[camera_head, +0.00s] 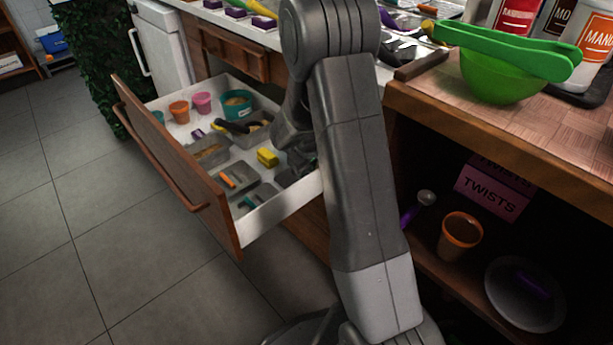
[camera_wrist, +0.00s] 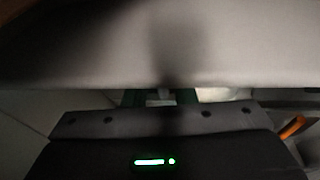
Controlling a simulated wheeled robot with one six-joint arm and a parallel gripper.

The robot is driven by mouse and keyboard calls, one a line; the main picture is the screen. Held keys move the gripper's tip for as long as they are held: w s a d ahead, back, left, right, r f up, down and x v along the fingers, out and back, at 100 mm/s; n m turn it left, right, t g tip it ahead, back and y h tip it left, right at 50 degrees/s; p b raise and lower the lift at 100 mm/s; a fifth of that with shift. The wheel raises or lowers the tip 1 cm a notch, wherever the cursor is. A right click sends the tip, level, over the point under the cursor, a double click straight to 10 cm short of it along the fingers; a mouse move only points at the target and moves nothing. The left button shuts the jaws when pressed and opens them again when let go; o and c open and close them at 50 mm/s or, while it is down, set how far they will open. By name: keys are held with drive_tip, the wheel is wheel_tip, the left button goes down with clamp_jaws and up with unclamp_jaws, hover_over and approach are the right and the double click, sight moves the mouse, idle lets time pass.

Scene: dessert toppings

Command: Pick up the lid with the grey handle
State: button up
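I cannot make out a lid with a grey handle in either view. My gripper (camera_head: 296,145) is at the right side of the open drawer (camera_head: 285,212), partly hidden behind my own arm in the head view. In the wrist view the dark gripper body (camera_wrist: 155,140) with a green light fills the bottom. A blurred pale grey surface (camera_wrist: 160,45) fills the top, very close to the camera. The fingertips are not clear, so I cannot tell whether they are open or hold anything.
The drawer holds grey trays, a yellow block (camera_head: 267,157), a teal tub (camera_head: 237,103), a pink cup (camera_head: 201,103) and an orange cup (camera_head: 179,111). On the right, a counter bears a green bowl (camera_head: 500,82). Open floor (camera_head: 170,290) lies in front.

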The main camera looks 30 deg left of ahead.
drive_tip(key=shift+c, duration=0.4)
clamp_jaws()
drive_tip(key=shift+r, duration=0.1)
